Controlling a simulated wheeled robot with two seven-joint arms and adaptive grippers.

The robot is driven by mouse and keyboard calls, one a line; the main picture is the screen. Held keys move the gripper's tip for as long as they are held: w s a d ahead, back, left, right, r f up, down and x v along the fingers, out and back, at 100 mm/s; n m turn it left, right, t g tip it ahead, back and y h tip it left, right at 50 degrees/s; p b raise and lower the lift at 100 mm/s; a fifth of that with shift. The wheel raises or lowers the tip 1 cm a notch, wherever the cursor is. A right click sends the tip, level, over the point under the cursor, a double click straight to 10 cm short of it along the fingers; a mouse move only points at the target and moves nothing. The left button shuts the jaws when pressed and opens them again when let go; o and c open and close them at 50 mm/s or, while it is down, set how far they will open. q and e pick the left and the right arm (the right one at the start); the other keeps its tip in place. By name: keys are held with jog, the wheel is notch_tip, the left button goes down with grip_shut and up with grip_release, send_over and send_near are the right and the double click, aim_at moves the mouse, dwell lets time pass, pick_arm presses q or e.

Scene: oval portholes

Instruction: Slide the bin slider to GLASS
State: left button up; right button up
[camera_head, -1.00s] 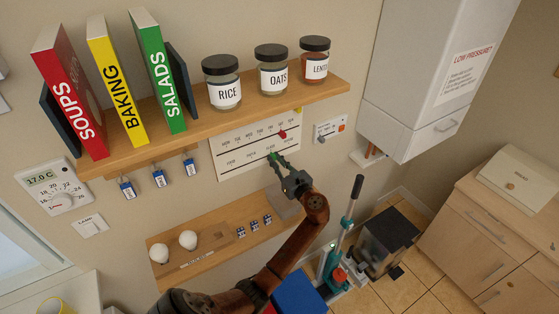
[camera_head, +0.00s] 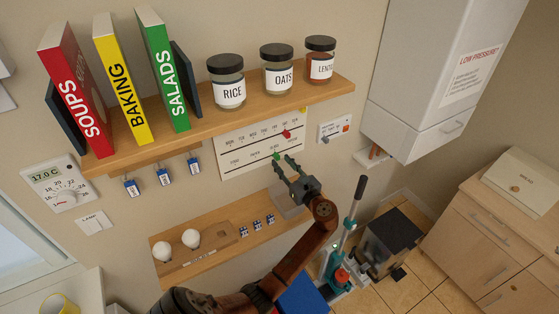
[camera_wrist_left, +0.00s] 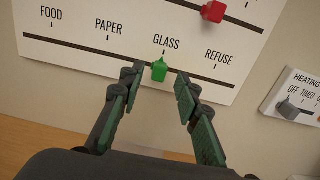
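The bin slider is a small green knob (camera_wrist_left: 159,71) on the lower track of a white wall panel (camera_wrist_left: 85,20). In the left wrist view it sits just under the GLASS label, close to its tick mark. In the head view the green knob (camera_head: 276,156) shows beside the fingertips. My left gripper (camera_wrist_left: 160,85) is open, its two green-padded fingers apart with the knob seen between and beyond their tips; no finger appears to touch it. The left gripper (camera_head: 283,162) also shows in the head view. My right gripper is not in view.
A red knob (camera_wrist_left: 213,11) sits on the upper day track. A heating panel (camera_wrist_left: 295,95) is to the right. A shelf with jars and books (camera_head: 215,122) is above; a lower shelf (camera_head: 205,262) holds bulbs and small dice-like cubes. A white boiler (camera_head: 425,75) stands right.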

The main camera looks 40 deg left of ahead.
pick_arm(q)
jog(key=v, duration=0.9)
jog(key=shift+d, duration=0.1)
